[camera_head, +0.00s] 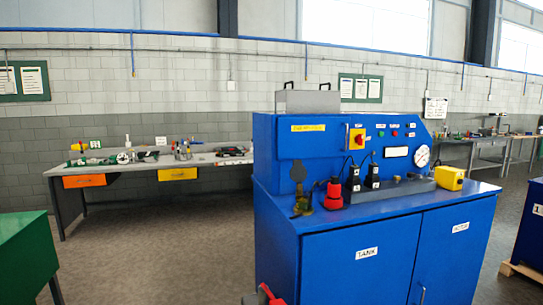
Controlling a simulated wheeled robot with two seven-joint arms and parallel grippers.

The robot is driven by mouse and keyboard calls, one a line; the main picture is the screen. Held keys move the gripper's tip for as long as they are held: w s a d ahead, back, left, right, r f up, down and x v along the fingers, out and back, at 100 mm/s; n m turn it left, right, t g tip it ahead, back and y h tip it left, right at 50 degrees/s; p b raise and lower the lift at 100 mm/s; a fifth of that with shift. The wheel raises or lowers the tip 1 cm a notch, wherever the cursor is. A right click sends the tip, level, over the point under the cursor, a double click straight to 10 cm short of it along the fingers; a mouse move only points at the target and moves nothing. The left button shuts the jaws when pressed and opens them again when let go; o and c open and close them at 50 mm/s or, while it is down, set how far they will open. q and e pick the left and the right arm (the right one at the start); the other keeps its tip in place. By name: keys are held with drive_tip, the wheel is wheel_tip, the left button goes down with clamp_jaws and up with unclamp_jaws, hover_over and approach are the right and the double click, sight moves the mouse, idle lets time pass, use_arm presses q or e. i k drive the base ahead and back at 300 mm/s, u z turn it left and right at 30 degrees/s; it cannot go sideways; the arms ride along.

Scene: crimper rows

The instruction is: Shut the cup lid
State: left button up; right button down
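On the left end of the blue cabinet's top (400,207) stands a small brass-coloured fitting (302,204), which looks like a small cup. A dark, flat, rounded piece (298,172) stands up above it and looks like its raised lid. The details are too small to make out the hinge or the cup's mouth. Neither of my grippers shows clearly in the head view, and nothing is seen touching the fitting.
Right of the fitting are a red-topped part (333,194), two black upright parts (354,178) and a yellow box (450,178). The control panel (340,140) rises behind. A red and grey part (268,295) shows low at the cabinet's left. A workbench (205,160) stands behind.

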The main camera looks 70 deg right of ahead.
sight(298, 173)
drive_tip(key=z, duration=0.25)
drive_tip(key=i, duration=0.8)
drive_tip(key=z, duration=1.35)
drive_tip(key=i, duration=0.75)
drive_tip(key=z, duration=0.8)
